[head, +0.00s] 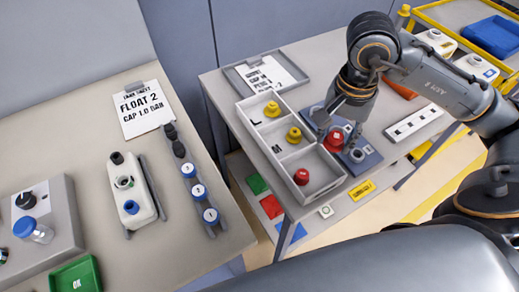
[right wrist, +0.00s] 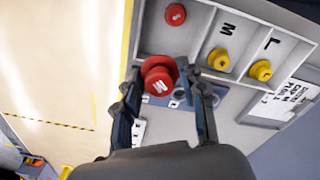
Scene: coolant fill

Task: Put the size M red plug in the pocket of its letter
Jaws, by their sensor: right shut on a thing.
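The red plug with a white M on its top (head: 333,138) is in my right gripper (head: 343,131). The right wrist view shows this plug (right wrist: 157,78) between the two fingers of my right gripper (right wrist: 163,77). It is over or at the blue-grey block (head: 366,163); I cannot tell whether it is clear of it. The grey sorting tray (head: 318,190) has three pockets. The L pocket holds a yellow plug (head: 272,109), the M pocket another yellow plug (head: 294,134), and the nearest pocket a small red plug (head: 301,177). My left gripper is not in view.
A clipboard (head: 268,74) lies behind the tray. A white strip with sockets (head: 414,123) lies right of the block. A separate bench (head: 120,75) on the left holds a white canister (head: 131,195) and blue-capped bottles.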

